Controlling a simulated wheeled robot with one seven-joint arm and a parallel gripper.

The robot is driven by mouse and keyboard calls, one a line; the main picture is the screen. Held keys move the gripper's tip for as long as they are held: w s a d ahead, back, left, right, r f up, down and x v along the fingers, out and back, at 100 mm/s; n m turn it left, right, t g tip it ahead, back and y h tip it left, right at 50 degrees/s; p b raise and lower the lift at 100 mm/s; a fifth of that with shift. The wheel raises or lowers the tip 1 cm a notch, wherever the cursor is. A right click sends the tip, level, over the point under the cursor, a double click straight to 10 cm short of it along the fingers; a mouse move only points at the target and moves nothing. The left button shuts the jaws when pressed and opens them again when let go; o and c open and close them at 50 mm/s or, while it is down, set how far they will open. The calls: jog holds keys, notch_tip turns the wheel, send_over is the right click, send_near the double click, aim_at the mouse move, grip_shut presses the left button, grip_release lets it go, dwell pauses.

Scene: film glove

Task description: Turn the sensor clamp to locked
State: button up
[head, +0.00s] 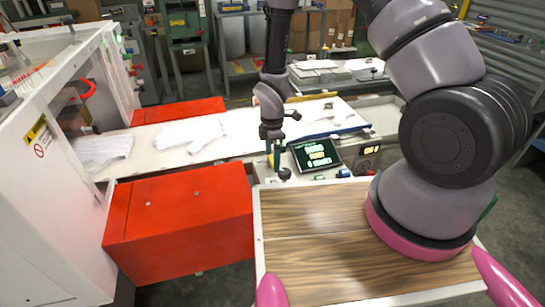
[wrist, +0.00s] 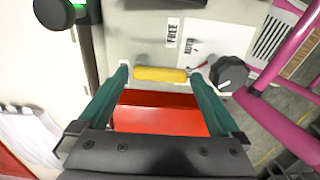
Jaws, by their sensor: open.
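A yellow handle (wrist: 160,74) lies crosswise on a pale panel (wrist: 145,42) in the wrist view; it looks like the sensor clamp's lever. A label reading FREE (wrist: 173,32) is above it, and a second label (wrist: 192,46) is to the right, its text partly unclear. My gripper (wrist: 158,80) is open, its teal fingertips near the two ends of the yellow handle. I cannot tell whether they touch it. In the head view my gripper (head: 275,158) points down at the panel beside the lit display (head: 316,153); the handle cannot be made out there.
A black knob (wrist: 229,74) sits just right of the right finger. Pink rails (wrist: 285,55) run farther right. A red box (head: 180,220) stands left of the wooden top (head: 330,235). White gloves (head: 190,132) lie on the belt behind.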

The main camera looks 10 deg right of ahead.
aim_at(263, 167)
jog(key=shift+f, duration=0.15)
jog(key=c, duration=1.1)
jog(key=shift+a+m, duration=0.1)
jog(key=shift+m, duration=0.2)
jog(key=m, duration=0.2)
jog(key=a+m, duration=0.1)
jog(key=m, duration=0.4)
jog(key=a+m, duration=0.1)
jog(key=m, duration=0.1)
jog(key=shift+w, duration=0.3)
jog(key=m, duration=0.4)
jog(key=shift+w+a, duration=0.35)
jog(key=shift+w, duration=0.05)
jog(key=shift+w+a+m, duration=0.1)
jog(key=shift+w+m, duration=0.1)
jog(key=shift+m, duration=0.85)
jog(key=shift+w+a+m, duration=0.1)
jog(key=shift+w+m, duration=0.1)
jog(key=shift+m, duration=0.85)
